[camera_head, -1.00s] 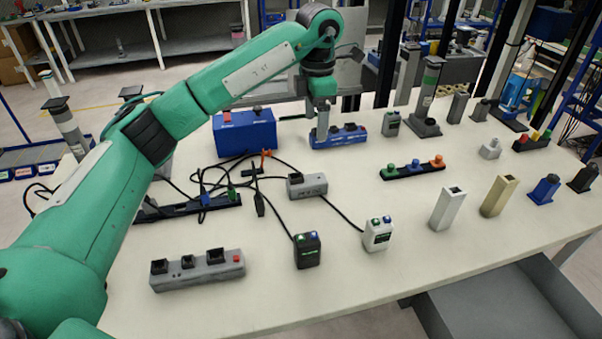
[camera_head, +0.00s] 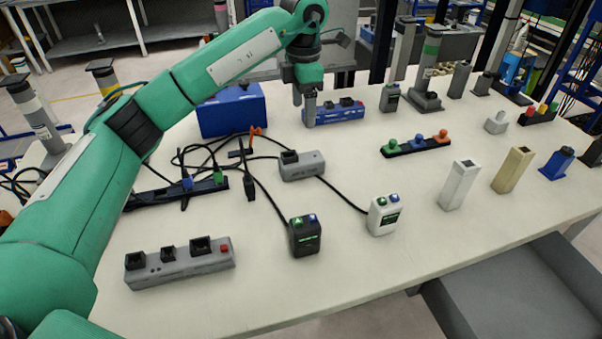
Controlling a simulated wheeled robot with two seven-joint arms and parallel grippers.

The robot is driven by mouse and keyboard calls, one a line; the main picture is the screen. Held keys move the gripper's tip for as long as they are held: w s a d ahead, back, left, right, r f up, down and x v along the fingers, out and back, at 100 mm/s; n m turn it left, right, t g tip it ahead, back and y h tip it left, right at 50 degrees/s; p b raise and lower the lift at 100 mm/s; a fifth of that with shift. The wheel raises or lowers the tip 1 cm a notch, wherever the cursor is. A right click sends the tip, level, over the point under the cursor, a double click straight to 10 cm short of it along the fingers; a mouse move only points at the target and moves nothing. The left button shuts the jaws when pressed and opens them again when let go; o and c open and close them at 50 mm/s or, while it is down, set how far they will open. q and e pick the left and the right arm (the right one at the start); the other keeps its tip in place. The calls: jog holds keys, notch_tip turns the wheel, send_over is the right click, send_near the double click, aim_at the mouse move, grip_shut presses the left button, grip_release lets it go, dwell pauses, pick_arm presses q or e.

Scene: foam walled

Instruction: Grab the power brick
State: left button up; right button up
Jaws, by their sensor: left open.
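Several corded blocks lie on the white table, and I cannot tell for sure which one is the power brick. A grey block (camera_head: 312,165) with a black socket on top lies mid-table. A black cube (camera_head: 305,240) with green and blue buttons stands at the front, joined to a cable. A white cube (camera_head: 383,216) with similar buttons stands to its right, also on a cable. My left gripper (camera_head: 304,108) is open and points down behind these blocks, at the left end of a blue strip (camera_head: 338,117). Whether it touches the strip is unclear. My right gripper is not in view.
Tangled black cables lie around a dark strip (camera_head: 150,198). A blue box (camera_head: 232,112) stands behind them, and a grey socket strip (camera_head: 180,264) lies front left. White (camera_head: 459,186) and tan (camera_head: 513,170) posts stand at right.

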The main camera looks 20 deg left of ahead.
aim_at(305, 158)
pick_arm(q)
notch_tip(305, 158, down, 10)
jog(key=shift+f+b, duration=0.2)
jog(key=shift+b, duration=0.55)
jog(key=shift+w+d+f, duration=0.1)
jog(key=shift+f, duration=1.25)
jog(key=shift+w+d+f, duration=0.1)
jog(key=shift+f, duration=1.25)
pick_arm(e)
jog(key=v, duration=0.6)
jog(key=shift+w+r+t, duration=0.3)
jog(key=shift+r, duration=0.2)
pick_arm(q)
jog(key=shift+c, duration=0.4)
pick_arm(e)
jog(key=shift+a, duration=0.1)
pick_arm(q)
jog(key=c, duration=1.1)
jog(key=shift+r, duration=0.2)
